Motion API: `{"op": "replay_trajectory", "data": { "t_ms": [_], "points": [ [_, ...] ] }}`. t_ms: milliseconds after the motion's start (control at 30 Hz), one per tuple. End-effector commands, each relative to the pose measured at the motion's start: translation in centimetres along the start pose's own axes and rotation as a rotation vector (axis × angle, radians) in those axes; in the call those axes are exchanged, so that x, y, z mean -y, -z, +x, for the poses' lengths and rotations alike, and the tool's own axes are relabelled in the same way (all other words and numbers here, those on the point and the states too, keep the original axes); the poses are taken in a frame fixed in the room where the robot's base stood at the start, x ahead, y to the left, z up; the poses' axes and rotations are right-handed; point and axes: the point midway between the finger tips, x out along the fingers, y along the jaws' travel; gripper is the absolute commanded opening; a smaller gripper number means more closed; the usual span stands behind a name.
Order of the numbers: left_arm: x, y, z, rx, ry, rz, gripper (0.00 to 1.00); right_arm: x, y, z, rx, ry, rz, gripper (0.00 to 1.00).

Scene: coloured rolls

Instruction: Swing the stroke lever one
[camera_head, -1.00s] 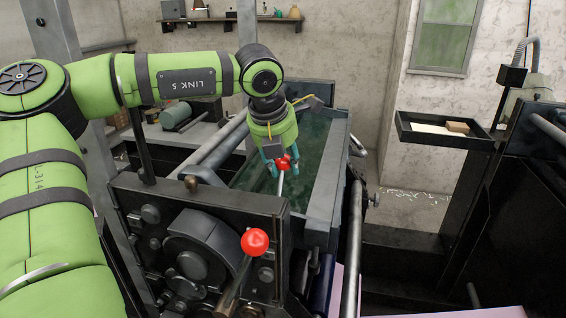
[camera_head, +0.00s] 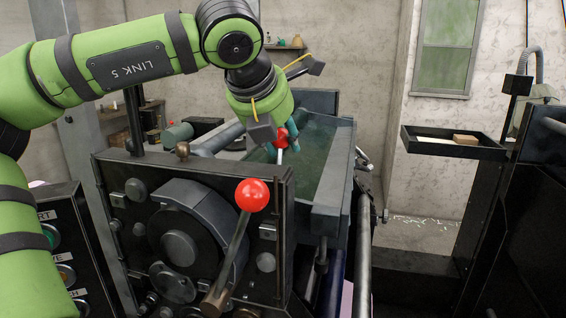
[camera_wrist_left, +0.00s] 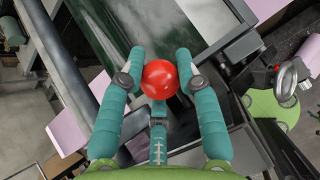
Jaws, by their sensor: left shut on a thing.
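My left gripper (camera_head: 281,141) is shut on the red ball knob (camera_head: 282,136) of a lever whose thin rod (camera_head: 279,156) runs down behind the dark machine panel. In the left wrist view, the red knob (camera_wrist_left: 160,79) sits between the teal fingers of the left gripper (camera_wrist_left: 160,77), which touch it from both sides. A second lever with a red ball (camera_head: 252,195) stands at the front of the panel, its rod (camera_head: 235,245) slanting down to the left. No gripper is on it. My right gripper is not in view.
The machine's dark side panel (camera_head: 110,200) and a grey-framed bed with a green surface (camera_head: 318,140) surround the held knob. A black tray (camera_head: 420,143) with a small brown block (camera_head: 465,139) stands at right. A button box (camera_head: 60,215) is at lower left.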

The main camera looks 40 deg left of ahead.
Motion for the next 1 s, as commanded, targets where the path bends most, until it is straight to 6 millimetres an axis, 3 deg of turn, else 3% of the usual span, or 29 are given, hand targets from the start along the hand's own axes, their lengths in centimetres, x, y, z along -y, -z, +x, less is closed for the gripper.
{"op": "replay_trajectory", "data": {
  "t_ms": [33,467,500,533,867,1000],
  "points": [
    [0.2,1.3,0.8,-0.017,-0.004,0.003,0.00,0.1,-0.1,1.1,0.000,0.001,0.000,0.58],
    [0.2,1.1,0.2,-0.002,-0.009,0.005,0.00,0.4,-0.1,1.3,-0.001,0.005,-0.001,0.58],
    [0.2,1.1,0.2,-0.002,-0.010,0.005,0.45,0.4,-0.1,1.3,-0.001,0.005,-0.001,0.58],
    [0.2,1.1,0.2,-0.002,-0.009,0.005,0.57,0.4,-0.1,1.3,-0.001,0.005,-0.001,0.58],
    [0.2,0.7,-0.3,0.013,-0.008,0.003,0.58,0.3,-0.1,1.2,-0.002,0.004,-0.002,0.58],
    [0.1,0.6,-1.5,0.019,-0.009,0.003,0.58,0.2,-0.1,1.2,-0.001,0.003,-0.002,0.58]
  ]
}}
